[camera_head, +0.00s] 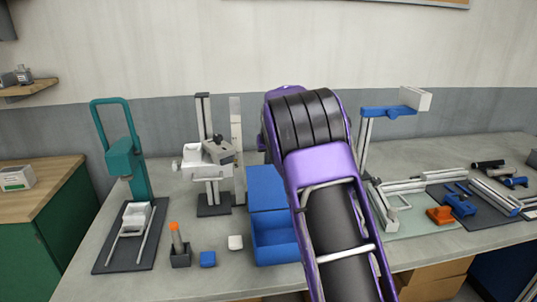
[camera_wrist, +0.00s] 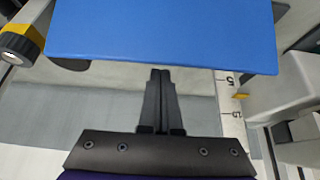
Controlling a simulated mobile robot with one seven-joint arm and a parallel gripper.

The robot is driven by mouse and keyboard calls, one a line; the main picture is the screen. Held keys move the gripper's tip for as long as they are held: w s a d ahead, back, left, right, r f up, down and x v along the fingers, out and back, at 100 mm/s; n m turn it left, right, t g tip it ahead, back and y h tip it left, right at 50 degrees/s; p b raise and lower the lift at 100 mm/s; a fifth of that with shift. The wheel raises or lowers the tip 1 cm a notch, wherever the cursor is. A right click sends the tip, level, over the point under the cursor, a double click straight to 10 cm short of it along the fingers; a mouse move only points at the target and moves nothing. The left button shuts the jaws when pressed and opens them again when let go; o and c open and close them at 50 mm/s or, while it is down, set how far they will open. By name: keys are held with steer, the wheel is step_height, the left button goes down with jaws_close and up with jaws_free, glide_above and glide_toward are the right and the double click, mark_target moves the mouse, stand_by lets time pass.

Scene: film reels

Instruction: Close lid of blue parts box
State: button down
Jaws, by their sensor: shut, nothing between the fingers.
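The blue parts box (camera_head: 277,253) stands on the bench, left of my arm, with its open front part facing me. Its blue lid (camera_head: 266,188) is raised at the back of the box, and my arm covers the right side of both. In the wrist view a flat blue panel (camera_wrist: 165,35), which looks like the lid, fills the top. My gripper (camera_wrist: 160,73) is shut and empty, its fingertips close to the panel's edge. I cannot tell whether they touch. In the head view my gripper is hidden behind my arm.
A white ruler (camera_head: 237,135) and a grey stand (camera_head: 208,165) are just left of the lid. A blue-armed stand (camera_head: 385,112) rises on the right.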

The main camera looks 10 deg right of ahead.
mark_target(272, 185)
steer(key=shift+s+r, duration=0.2)
steer(key=shift+s, duration=1.25)
steer(key=shift+s+b, duration=0.15)
steer(key=shift+b, duration=0.5)
